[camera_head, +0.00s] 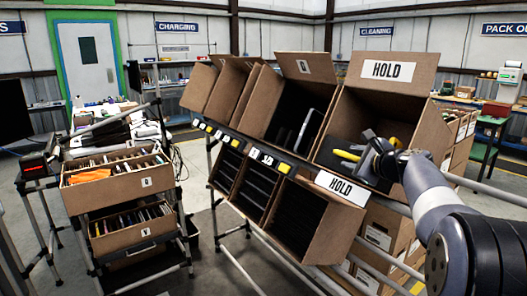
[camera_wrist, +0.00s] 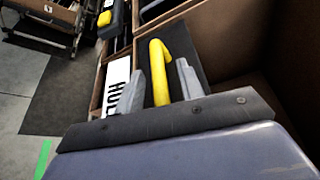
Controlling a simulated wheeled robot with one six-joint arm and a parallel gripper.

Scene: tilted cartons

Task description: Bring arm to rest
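My gripper (camera_head: 372,150) is at the mouth of the large tilted carton (camera_head: 412,108) marked HOLD, at the end of my arm reaching in from the right. In the wrist view my gripper (camera_wrist: 160,68) has its two grey fingers apart. A yellow, hook-ended thing (camera_wrist: 159,88) shows between them, with gaps visible on both sides. In the head view yellow parts (camera_head: 347,155) show on both sides of my gripper, inside the carton. The gripper hides their middle, so I cannot tell whether they are one thing.
More tilted cartons (camera_head: 262,105) stand to the left on the rack, with smaller ones (camera_head: 318,232) below. A HOLD label (camera_head: 341,188) hangs on the rack's front edge. Two cartons of files (camera_head: 118,186) stand on a left stand. Open floor (camera_head: 205,250) lies between.

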